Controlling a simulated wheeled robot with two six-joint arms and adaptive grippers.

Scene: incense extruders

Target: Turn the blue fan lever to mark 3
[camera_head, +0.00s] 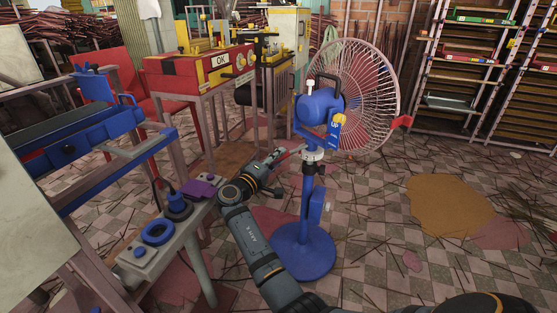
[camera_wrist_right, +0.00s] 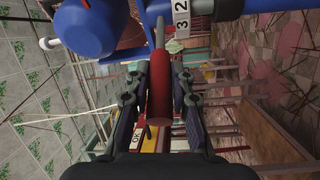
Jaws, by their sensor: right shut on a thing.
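The blue fan (camera_head: 305,250) stands on its round base on the tiled floor, with a pinkish wire guard. Its lever has a red handle (camera_wrist_right: 160,88) and a grey rod that runs up toward the blue fan body in the right wrist view. A white dial (camera_wrist_right: 181,12) beside the rod shows the marks 3 and 2. I cannot tell exactly which mark the lever points at. My right gripper (camera_head: 278,159) is at the left side of the fan's neck, shut on the red handle, which lies between its fingers. My left gripper is not in view.
A grey bench (camera_head: 180,240) with a blue ring (camera_head: 158,232) and a blue-black device stands left of my right arm. Red machines (camera_head: 195,75) are behind, and racks (camera_head: 470,60) at the back right. Thin sticks litter the floor right of the fan.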

